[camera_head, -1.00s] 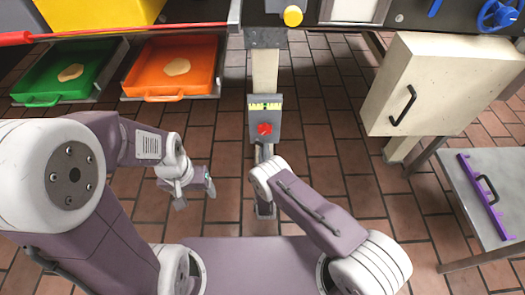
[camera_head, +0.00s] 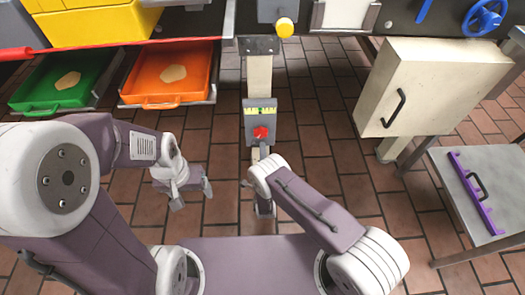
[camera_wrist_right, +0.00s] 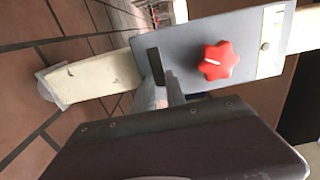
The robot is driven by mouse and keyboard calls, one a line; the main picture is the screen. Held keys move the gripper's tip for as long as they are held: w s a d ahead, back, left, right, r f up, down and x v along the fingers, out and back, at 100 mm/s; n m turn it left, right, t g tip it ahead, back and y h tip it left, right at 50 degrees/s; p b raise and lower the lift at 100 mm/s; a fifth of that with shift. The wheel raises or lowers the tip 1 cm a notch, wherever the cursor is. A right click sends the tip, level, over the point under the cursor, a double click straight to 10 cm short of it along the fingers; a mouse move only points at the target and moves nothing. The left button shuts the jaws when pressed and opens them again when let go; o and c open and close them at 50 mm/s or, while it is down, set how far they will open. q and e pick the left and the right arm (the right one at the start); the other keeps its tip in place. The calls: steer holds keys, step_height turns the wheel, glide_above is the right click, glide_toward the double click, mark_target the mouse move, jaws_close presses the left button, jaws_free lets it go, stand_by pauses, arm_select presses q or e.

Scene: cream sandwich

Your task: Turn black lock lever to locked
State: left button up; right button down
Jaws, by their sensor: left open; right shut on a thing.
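The black lock lever (camera_wrist_right: 155,67) shows in the right wrist view as a short dark bar at the end of a grey panel (camera_wrist_right: 195,60) on a cream post. My right gripper (camera_wrist_right: 163,85) is shut on the lever; its fingers partly hide it. In the head view the right gripper (camera_head: 262,150) is at the lower end of the panel (camera_head: 251,124), below the red knob (camera_head: 261,132), and the lever cannot be made out there. My left gripper (camera_head: 192,194) is open and empty over the floor, left of the post.
The red star knob (camera_wrist_right: 218,61) sits close beside the lever. Green (camera_head: 20,96) and orange (camera_head: 130,82) trays with pale flat pieces lie at left. A cream cabinet (camera_head: 440,85) and a grey table (camera_head: 495,170) with a purple handled bar (camera_head: 478,205) stand at right.

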stand_by(0.3)
steer(key=c, duration=1.4)
jaws_free()
steer(key=shift+o, duration=0.2)
steer(key=s+p, duration=0.4)
steer(key=s, duration=0.5)
